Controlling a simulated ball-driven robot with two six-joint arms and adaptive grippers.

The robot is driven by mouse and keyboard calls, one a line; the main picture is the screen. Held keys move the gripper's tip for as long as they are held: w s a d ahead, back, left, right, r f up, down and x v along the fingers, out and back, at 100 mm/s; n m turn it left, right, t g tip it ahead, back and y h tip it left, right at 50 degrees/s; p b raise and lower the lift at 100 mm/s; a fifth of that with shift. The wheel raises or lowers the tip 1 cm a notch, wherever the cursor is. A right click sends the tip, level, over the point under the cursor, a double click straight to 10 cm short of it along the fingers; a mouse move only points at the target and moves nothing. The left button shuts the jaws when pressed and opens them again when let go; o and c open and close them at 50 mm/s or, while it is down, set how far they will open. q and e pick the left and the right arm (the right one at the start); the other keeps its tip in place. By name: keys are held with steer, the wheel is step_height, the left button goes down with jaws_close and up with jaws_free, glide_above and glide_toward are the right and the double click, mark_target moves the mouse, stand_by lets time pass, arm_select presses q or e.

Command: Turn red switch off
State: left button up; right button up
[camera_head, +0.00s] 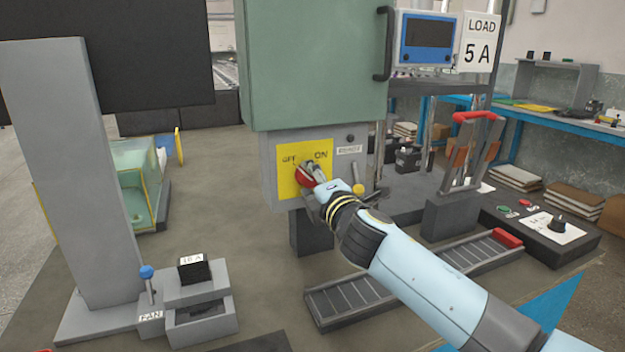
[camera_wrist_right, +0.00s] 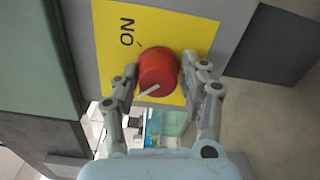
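The red switch (camera_head: 306,175) is a round knob on a yellow plate (camera_head: 288,186) under the green cabinet, with OFF lettered at upper left and ON at upper right. My right gripper (camera_head: 312,170) is at the knob and partly covers it in the head view. In the right wrist view the red switch (camera_wrist_right: 158,72) sits between the two fingers of my right gripper (camera_wrist_right: 160,66), which close in on its sides. Its white pointer slants to the lower left there, away from the ON label (camera_wrist_right: 127,32). The OFF label is hidden there. My left gripper is not in view.
The green cabinet (camera_head: 315,60) with a dark handle hangs above the plate. A red-handled lever (camera_head: 475,150) stands farther right. A FAN lever (camera_head: 147,285) stands at the lower left. Open bench lies left of the plate.

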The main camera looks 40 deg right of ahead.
steer(key=shift+o, duration=1.4)
steer(key=shift+r, duration=0.1)
steer(key=shift+s, duration=0.1)
steer(key=v, duration=1.1)
steer(key=shift+s+a, duration=0.2)
steer(key=shift+s, duration=0.2)
